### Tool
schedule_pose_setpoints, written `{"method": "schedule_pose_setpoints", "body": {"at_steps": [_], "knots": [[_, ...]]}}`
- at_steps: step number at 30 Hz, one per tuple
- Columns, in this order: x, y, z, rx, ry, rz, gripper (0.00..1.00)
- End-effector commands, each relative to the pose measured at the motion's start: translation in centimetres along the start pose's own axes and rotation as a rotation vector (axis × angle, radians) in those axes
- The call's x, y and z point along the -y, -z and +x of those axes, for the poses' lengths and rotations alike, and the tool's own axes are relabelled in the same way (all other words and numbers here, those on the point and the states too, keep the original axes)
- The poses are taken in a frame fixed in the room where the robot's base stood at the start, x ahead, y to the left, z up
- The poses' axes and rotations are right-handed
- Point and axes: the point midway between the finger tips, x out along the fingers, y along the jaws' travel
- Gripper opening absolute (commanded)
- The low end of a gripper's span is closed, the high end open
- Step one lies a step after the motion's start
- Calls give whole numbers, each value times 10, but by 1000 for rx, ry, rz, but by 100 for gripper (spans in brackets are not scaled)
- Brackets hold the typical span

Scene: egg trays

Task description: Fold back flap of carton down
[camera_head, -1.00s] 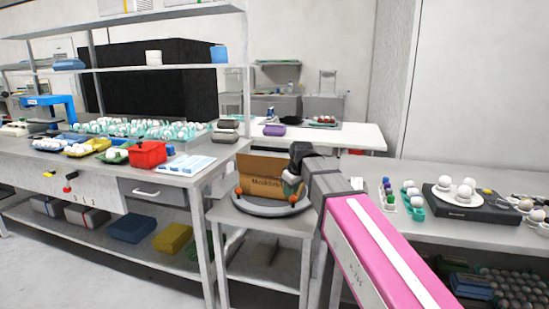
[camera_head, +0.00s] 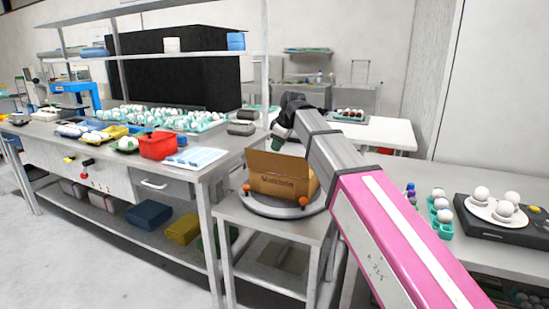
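The brown cardboard carton (camera_head: 283,187) stands on a round grey turntable (camera_head: 262,207) with orange knobs, on a small grey table. Its front face carries printed lettering. The top looks open, and a flap (camera_head: 268,160) shows at its upper left. My gripper (camera_head: 280,132) is above the carton's back right part, at the end of my grey and pink arm. The fingers are dark and small, and I cannot tell whether they are open or shut.
A long workbench (camera_head: 208,168) at left holds egg trays, a red basket (camera_head: 158,145) and a shelf rack. A bench at right carries a black scale (camera_head: 512,222) with eggs on a plate. A white table (camera_head: 385,131) stands behind.

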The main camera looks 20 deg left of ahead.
Motion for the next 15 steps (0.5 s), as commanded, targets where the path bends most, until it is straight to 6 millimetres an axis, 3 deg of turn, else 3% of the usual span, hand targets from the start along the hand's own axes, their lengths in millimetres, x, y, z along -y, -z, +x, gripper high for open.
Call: {"method": "schedule_pose_setpoints", "body": {"at_steps": [9, 15], "knots": [[-1, 0, 51, 1, 1, 1, 29], [0, 0, 66, 1, 0, 1, 29]]}}
